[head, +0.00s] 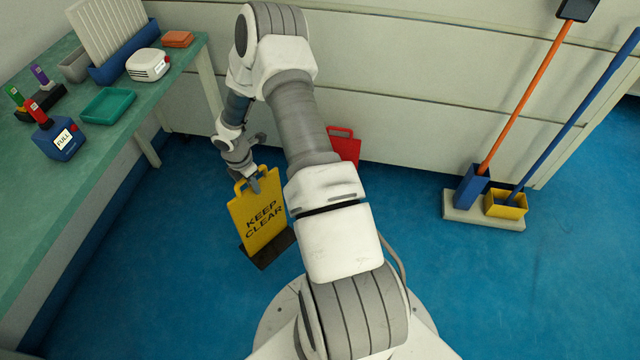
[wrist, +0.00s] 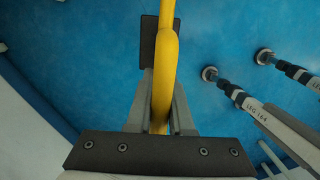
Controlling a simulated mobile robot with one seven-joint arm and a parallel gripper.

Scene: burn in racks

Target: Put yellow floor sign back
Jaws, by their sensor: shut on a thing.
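The yellow floor sign (head: 258,215), marked "KEEP CLEAR", stands upright on a dark base (head: 268,250) over the blue floor, left of my arm in the head view. My gripper (head: 252,180) is shut on the handle at the sign's top. In the wrist view the yellow sign (wrist: 165,60) runs edge-on between the two fingers of my gripper (wrist: 160,105), with part of its dark base (wrist: 149,42) beyond. I cannot tell whether the base touches the floor.
A green workbench (head: 105,135) with a blue "FULL" container (head: 58,139) and a teal tray (head: 108,105) stands left. A red sign (head: 344,143) is partly hidden behind my arm by the wall. A broom holder (head: 483,213) stands right. Floor between is clear.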

